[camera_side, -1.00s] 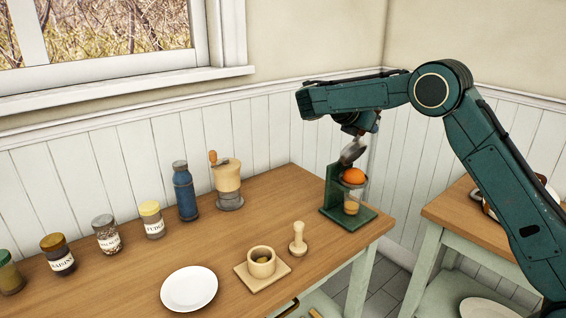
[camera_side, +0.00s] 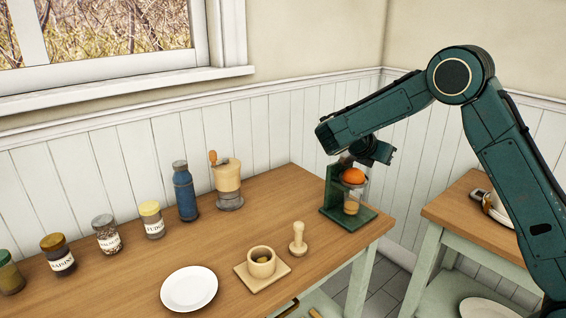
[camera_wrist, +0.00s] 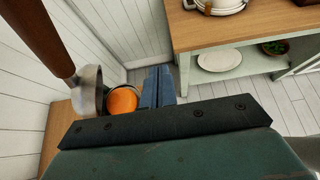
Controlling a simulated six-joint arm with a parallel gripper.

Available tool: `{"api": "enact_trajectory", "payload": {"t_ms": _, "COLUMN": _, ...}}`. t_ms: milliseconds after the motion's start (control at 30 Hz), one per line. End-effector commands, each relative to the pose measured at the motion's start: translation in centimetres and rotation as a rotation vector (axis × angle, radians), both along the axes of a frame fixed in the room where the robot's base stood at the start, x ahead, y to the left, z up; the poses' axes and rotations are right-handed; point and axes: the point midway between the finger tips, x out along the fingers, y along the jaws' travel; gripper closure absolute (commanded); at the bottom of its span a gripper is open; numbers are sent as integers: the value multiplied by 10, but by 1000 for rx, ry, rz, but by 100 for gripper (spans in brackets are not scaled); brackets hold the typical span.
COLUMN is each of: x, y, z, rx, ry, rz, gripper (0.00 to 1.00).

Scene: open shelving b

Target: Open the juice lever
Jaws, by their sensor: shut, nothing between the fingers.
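The juicer is a green stand (camera_side: 332,190) at the right end of the wooden counter. An orange (camera_side: 353,175) sits on top of it, above a clear glass (camera_side: 352,202) with some orange juice. The orange also shows in the wrist view (camera_wrist: 122,101). The juice lever, with a brown handle (camera_wrist: 46,38) and a grey metal cup (camera_wrist: 89,90), is left of the orange in the wrist view; the cup is beside the orange, not covering it. In the side view my wrist hides most of the lever. My gripper (camera_wrist: 158,84) is shut and empty, right of the orange and apart from the lever.
A white plate (camera_side: 189,289), a wooden cup on a board (camera_side: 262,270), a wooden tamper (camera_side: 298,240), a grinder (camera_side: 228,185), a blue bottle (camera_side: 185,191) and several jars stand left. A second table (camera_side: 480,232) is right, beyond a gap. The panelled wall is close behind.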

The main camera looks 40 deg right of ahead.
Motion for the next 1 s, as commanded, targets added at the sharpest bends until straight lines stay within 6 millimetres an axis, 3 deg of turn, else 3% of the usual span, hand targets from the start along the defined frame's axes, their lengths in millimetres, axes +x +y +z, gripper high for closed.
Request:
{"api": "enact_trajectory", "payload": {"t_ms": 400, "x": -20, "y": 0, "z": -57, "rx": -1, "ry": 5, "rz": 1, "gripper": 100}}
{"api": "enact_trajectory", "payload": {"t_ms": 1000, "x": -23, "y": 8, "z": -137, "rx": -1, "ry": 4, "rz": 1, "gripper": 100}}
